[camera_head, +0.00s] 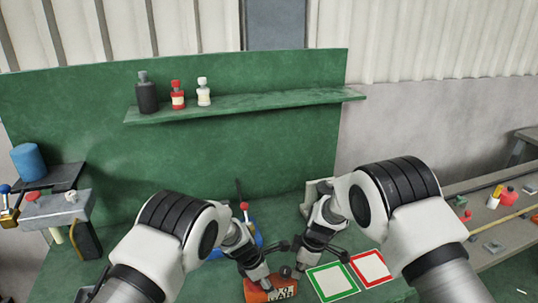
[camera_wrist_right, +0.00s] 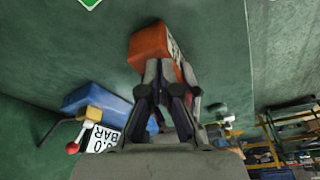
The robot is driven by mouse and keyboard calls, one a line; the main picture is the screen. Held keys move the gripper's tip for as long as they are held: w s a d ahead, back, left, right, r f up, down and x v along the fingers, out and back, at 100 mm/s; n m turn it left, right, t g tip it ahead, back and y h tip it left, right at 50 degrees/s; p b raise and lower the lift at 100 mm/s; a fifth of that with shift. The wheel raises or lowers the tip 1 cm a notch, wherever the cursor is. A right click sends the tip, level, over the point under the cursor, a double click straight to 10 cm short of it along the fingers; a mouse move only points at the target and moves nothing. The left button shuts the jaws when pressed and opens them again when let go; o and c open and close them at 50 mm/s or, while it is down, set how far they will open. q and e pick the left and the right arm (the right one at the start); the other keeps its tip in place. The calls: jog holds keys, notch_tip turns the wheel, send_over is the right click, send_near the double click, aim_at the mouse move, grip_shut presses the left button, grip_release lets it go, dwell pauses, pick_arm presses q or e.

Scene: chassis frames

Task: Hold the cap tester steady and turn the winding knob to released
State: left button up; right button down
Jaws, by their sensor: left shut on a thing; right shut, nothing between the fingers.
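An orange block (camera_head: 262,291) with dark lettering and a pale label, apparently the cap tester, sits on the green bench at the bottom centre. It also shows in the right wrist view (camera_wrist_right: 148,46). A small dark round part (camera_head: 286,271), perhaps the winding knob, is at its upper right edge; its setting cannot be read. My left gripper (camera_head: 257,275) is down on the block and shut on it, fingertips partly hidden. My right gripper (camera_head: 300,267) is shut and empty beside the dark part. In the right wrist view its fingers (camera_wrist_right: 166,76) overlap the block's near edge; contact is unclear.
A blue unit (camera_wrist_right: 92,99) with a "BAR" label and a red-ball lever stands behind the grippers. Green-framed (camera_head: 333,281) and red-framed (camera_head: 371,268) pads lie to the right. Bottles stand on a green shelf (camera_head: 250,105). A side bench (camera_head: 490,222) holds small items.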

jog(key=shift+w+a, duration=0.1)
dwell(0.5)
jog(key=shift+w, duration=0.25)
jog(key=shift+w, duration=0.45)
dwell(0.4)
jog(key=v, duration=0.6)
jog(key=shift+a, duration=0.2)
jog(key=shift+r, duration=0.2)
